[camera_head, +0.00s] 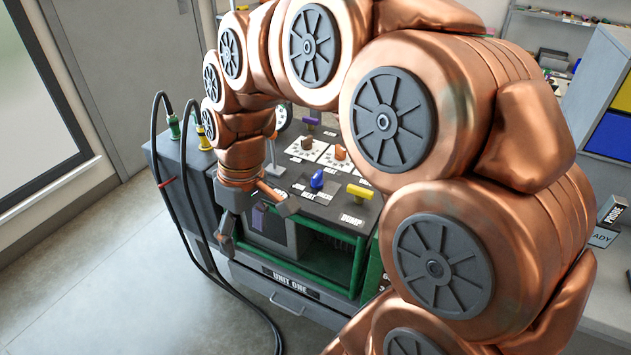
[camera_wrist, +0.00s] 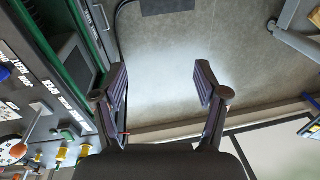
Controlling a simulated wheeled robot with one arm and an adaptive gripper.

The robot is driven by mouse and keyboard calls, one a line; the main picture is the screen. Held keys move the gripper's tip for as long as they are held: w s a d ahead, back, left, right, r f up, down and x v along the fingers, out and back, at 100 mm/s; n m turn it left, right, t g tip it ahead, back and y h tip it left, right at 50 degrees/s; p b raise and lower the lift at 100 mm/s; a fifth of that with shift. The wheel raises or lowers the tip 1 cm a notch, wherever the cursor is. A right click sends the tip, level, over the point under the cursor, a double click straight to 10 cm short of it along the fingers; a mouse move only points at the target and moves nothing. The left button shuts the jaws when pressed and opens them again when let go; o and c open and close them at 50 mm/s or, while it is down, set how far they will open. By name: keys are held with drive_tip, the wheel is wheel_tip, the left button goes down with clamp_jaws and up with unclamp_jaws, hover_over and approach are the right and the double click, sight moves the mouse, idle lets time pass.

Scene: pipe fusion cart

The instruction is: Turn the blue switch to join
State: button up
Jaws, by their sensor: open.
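The blue switch (camera_head: 317,181) sits on the dark sloped top panel of the cart, with small white labels around it. I cannot tell which label it points at. In the wrist view a blue knob (camera_wrist: 4,73), apparently the same switch, shows at the left edge, partly cut off. My gripper (camera_head: 258,216) is open and empty. It hangs at the cart's front edge, left of and nearer than the switch, apart from it. In the wrist view the two fingers of my gripper (camera_wrist: 160,84) stand wide apart, with only floor between them.
A purple handle (camera_head: 312,121) is farther back. A green-framed bay (camera_head: 330,255) and a drawer (camera_head: 289,286) are below. Black hoses (camera_head: 168,180) loop at the left.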

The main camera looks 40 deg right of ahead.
drive_tip(key=w+d+f+t+b, duration=0.2)
drive_tip(key=w+d+b, duration=0.1)
drive_tip(key=w+d, duration=0.6)
drive_tip(key=t+b, duration=0.2)
drive_tip(key=b, duration=0.3)
approach(318, 174)
drive_tip(key=f, duration=0.2)
drive_tip(key=shift+n, duration=0.4)
drive_tip(key=shift+w+x, duration=0.15)
drive_tip(key=shift+x, duration=1.8)
drive_tip(key=shift+w+x, duration=0.15)
drive_tip(key=shift+x, duration=1.8)
drive_tip(key=shift+s+a+r, duration=0.1)
drive_tip(key=shift+a+r, duration=0.05)
drive_tip(key=shift+r, duration=0.05)
drive_tip(key=c, duration=1.2)
drive_tip(key=shift+o, duration=0.2)
